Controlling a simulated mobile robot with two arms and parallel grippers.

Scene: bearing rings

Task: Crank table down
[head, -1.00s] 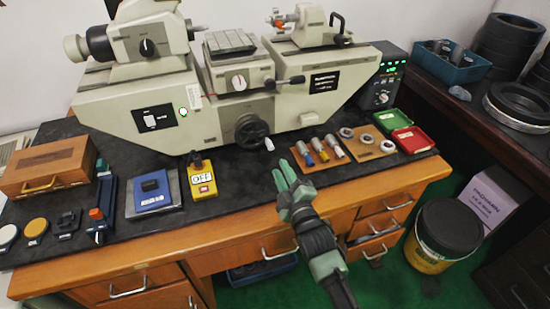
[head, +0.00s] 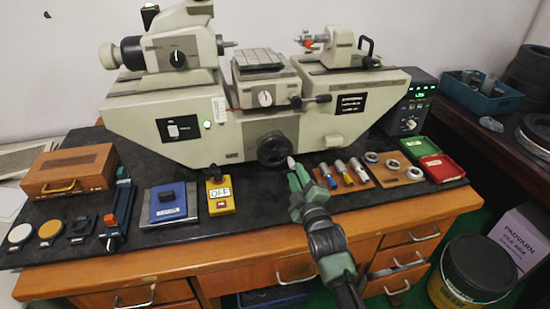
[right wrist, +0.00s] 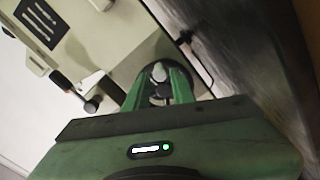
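The cream measuring machine has a dark crank wheel (head: 273,150) low on its front, with a pale handle knob (head: 291,161) at its lower right. The small grooved table (head: 262,68) sits above it in the middle of the machine. My right gripper (head: 297,174) is just in front of the knob, with its green fingers pointing at it. In the right wrist view, the fingers (right wrist: 157,88) are apart, with the pale knob (right wrist: 158,72) showing between their tips. I cannot tell whether they touch it. My left gripper is out of view.
A wooden board (head: 342,177) with metal plungers lies right of my gripper, beside a board with rings (head: 394,168). The black mat between OFF tag and gripper is clear.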

